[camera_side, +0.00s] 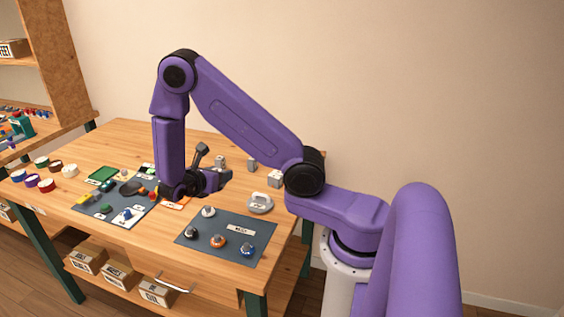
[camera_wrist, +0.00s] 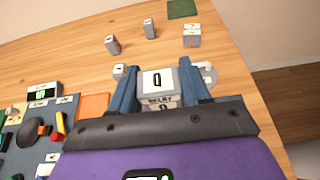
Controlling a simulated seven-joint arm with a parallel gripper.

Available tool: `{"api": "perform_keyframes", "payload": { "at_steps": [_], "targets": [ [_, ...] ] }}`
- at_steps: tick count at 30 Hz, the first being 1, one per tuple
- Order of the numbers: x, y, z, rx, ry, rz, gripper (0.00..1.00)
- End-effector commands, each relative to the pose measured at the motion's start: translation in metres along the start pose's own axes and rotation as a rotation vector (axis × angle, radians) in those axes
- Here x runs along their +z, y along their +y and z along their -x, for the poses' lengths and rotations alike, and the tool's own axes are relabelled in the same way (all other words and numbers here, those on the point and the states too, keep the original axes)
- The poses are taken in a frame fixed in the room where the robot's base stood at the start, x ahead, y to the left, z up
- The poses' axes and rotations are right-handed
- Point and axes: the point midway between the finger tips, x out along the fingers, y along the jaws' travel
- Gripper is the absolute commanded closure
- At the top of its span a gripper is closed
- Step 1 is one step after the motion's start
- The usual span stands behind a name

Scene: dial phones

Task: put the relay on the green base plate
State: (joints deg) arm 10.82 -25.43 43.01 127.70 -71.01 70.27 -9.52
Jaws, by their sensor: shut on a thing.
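My gripper (camera_wrist: 162,88) is shut on a grey block with a white top marked with a black symbol, which I take as the relay (camera_wrist: 158,80). Lettering on its near face is too small to read surely. In the side view my gripper (camera_side: 222,177) is low over the middle of the table, and the relay is too small to make out there. A flat green square, the green base plate (camera_wrist: 183,9), lies at the far edge of the wrist view, well ahead of my gripper. It does not show clearly in the side view, where my arm covers that area.
Several small grey blocks (camera_wrist: 150,28) stand between gripper and plate; one (camera_wrist: 192,36) is near the plate. A pale handled device (camera_side: 260,202) is close by. A dark mat (camera_side: 210,252) holds knobs. Another green rectangle (camera_side: 103,174) lies left. Bare wood (camera_wrist: 75,50) is ahead left.

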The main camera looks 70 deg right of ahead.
Motion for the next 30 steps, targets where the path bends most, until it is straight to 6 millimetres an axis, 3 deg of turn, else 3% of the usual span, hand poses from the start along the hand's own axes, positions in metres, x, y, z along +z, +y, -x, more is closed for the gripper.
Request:
{"api": "perform_keyframes", "payload": {
  "at_steps": [1, 8, 15, 18, 24, 30],
  "targets": [
    [0.012, -0.003, -0.024, -0.012, 0.001, -0.005, 0.86],
    [0.060, -0.024, -0.119, -0.009, 0.000, -0.003, 0.86],
    [0.097, -0.075, -0.206, -0.005, 0.002, 0.000, 0.86],
    [0.107, -0.100, -0.233, -0.001, 0.003, 0.001, 0.86],
    [0.118, -0.138, -0.266, 0.007, 0.002, 0.003, 0.86],
    [0.120, -0.150, -0.280, 0.014, 0.001, 0.005, 0.86]
  ]
}}
